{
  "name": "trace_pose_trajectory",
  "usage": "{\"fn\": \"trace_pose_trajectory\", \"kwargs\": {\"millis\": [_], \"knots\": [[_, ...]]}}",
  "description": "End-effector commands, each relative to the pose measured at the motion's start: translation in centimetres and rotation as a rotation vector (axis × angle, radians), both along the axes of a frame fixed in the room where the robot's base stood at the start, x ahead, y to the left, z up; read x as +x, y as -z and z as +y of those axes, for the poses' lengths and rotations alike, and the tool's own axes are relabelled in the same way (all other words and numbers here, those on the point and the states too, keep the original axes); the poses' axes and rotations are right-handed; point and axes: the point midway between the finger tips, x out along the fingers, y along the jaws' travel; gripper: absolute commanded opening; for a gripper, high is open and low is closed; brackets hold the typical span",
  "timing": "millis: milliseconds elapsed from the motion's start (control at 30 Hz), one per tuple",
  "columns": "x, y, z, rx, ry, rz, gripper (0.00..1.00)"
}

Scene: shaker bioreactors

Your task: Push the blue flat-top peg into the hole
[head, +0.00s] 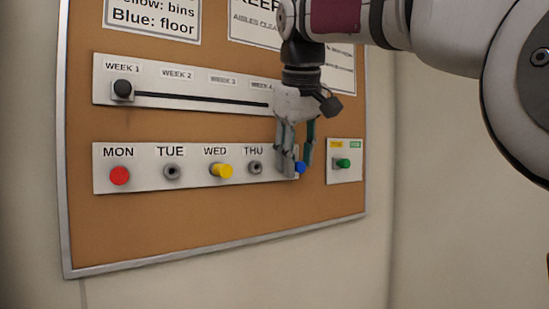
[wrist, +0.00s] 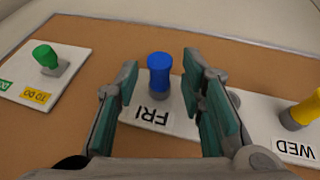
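The blue flat-top peg (wrist: 159,72) stands out from its socket above the FRI label (wrist: 150,113) in the wrist view. In the head view only part of the blue peg (head: 301,167) shows beside my fingers. My gripper (head: 295,168) is open and empty, pointing down in front of the right end of the day strip (head: 195,182). In the wrist view its two green-padded fingers appear on either side of the blue peg, with gaps on both sides. Depth between fingertips and peg is hard to judge.
A yellow peg (head: 221,171) sticks out at WED and a red peg (head: 119,175) sits at MON. TUE (head: 172,171) and THU (head: 255,167) show grey sockets. A green knob (head: 343,163) is on a plate at right. A slider (head: 123,89) is above.

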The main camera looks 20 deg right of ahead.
Motion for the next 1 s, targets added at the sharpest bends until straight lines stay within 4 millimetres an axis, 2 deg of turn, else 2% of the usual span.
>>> {"fn": "trace_pose_trajectory", "kwargs": {"millis": [33, 100, 133, 1000], "knots": [[0.0, 0.0, 0.0, 0.0, 0.0, 0.0, 0.2], [0.0, 0.0, 0.0, 0.0, 0.0, 0.0, 0.04], [0.0, 0.0, 0.0, 0.0, 0.0, 0.0, 0.0], [-1.2, -0.1, -0.4, 0.0, 0.0, 0.001, 0.0]]}}
